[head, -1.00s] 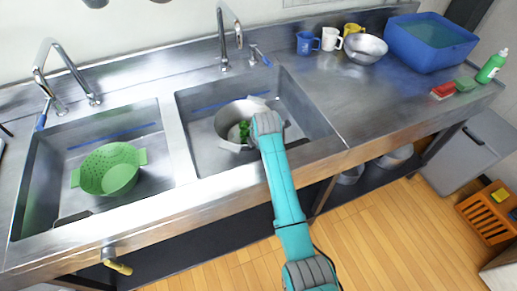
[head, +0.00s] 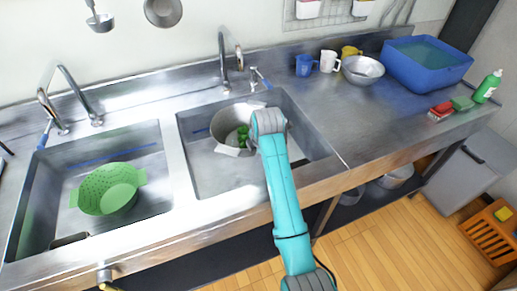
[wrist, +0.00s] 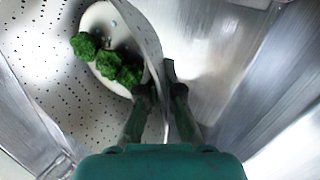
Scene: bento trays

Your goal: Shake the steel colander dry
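The steel colander (head: 226,119) is in the right sink, held at its right rim. In the wrist view its perforated wall (wrist: 50,60) fills the left side, and green broccoli florets (wrist: 118,68) lie inside near its pale round bottom. My gripper (head: 266,128) is at the colander's right side, with its fingertips hidden in the head view. In the wrist view my gripper's fingers (wrist: 158,88) are on either side of the rim and close on it. The colander looks raised off the sink floor, but the gap beneath it is not clearly visible.
A green colander (head: 92,190) sits in the left sink. Faucets (head: 229,65) stand behind both sinks. On the right counter are mugs (head: 329,61), a steel bowl (head: 362,70), a blue tub (head: 425,65), sponges (head: 441,110) and a green bottle (head: 487,87).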

